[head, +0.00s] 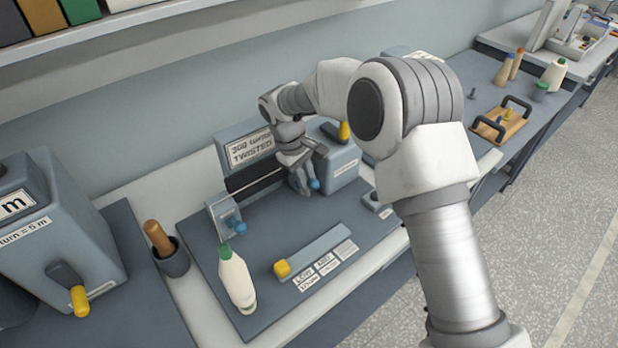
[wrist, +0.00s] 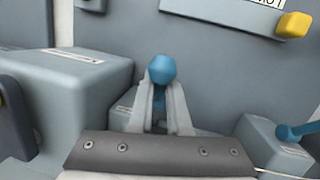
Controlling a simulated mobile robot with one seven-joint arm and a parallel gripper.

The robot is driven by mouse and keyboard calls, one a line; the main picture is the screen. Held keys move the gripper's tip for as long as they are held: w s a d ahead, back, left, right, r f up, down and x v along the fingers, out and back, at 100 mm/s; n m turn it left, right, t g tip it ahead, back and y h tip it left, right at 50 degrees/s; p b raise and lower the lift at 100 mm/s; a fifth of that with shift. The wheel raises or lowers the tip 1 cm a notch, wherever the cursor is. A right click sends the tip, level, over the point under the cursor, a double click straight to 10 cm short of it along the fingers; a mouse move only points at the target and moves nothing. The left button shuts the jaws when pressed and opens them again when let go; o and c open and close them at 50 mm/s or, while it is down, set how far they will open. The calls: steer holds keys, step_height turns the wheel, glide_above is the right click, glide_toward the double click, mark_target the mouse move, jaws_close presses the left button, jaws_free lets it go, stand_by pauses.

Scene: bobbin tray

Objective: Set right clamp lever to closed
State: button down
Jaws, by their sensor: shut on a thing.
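The right clamp lever has a blue ball knob (head: 314,184), on the bench fixture beside the grey-blue box. In the wrist view, this blue knob (wrist: 161,69) shows between and just beyond my fingertips. My gripper (head: 305,174) is shut on the lever, with a finger on each side; its stem and clamp body are mostly hidden by the fingers. The left clamp lever, with its own blue knob (head: 238,227), stands at the left of the fixture and shows at the right edge of the wrist view (wrist: 300,130).
A grey box with a yellow-knobbed lever (head: 344,131) stands close to my gripper. A yellow-ended slider (head: 283,268) lies in front. A white bottle (head: 236,278) and a cup with a wooden-handled tool (head: 172,259) stand at the left. The base plate's middle is clear.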

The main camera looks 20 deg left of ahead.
steer(key=shift+h, duration=0.4)
steer(key=c, duration=0.9)
jaws_free()
steer(key=shift+o, duration=0.2)
steer(key=shift+a+r, duration=0.1)
steer(key=shift+r, duration=0.1)
steer(key=w+v, duration=0.1)
steer(key=v, duration=1.6)
steer(key=shift+s, duration=0.3)
steer(key=shift+r, duration=0.2)
